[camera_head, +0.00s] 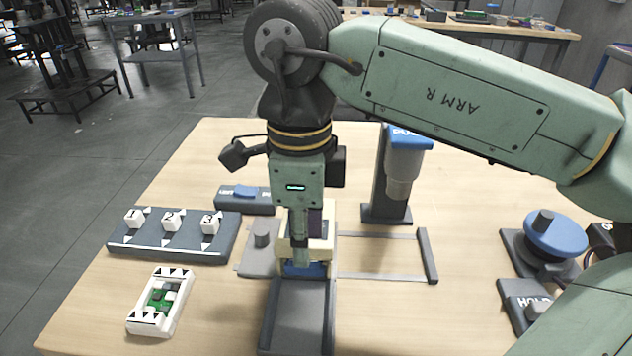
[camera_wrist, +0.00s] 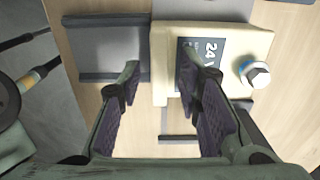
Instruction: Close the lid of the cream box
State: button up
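The cream box (camera_head: 322,246) stands near the middle of the table in the head view, largely hidden behind my gripper. In the wrist view the cream box (camera_wrist: 262,40) shows a dark panel marked "24" and a round white and blue knob (camera_wrist: 254,74) at its right. I cannot tell which part is the lid or how it stands. My gripper (camera_wrist: 160,72) is open, its two fingers apart with nothing clearly held. It points down over the box's left part in the wrist view; the right finger overlaps the panel. Contact cannot be told.
A dark channel (camera_head: 298,312) lies in front of the box. A grey block with numbered cubes (camera_head: 172,240) and a white tray (camera_head: 143,318) are at left. A post with a blue-topped cylinder (camera_head: 408,160) stands behind; a blue handwheel (camera_head: 556,236) is at right.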

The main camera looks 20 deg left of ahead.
jog(key=shift+r, duration=0.1)
jog(key=shift+r+p, duration=2.35)
jog(key=shift+r, duration=0.65)
jog(key=shift+f, duration=0.1)
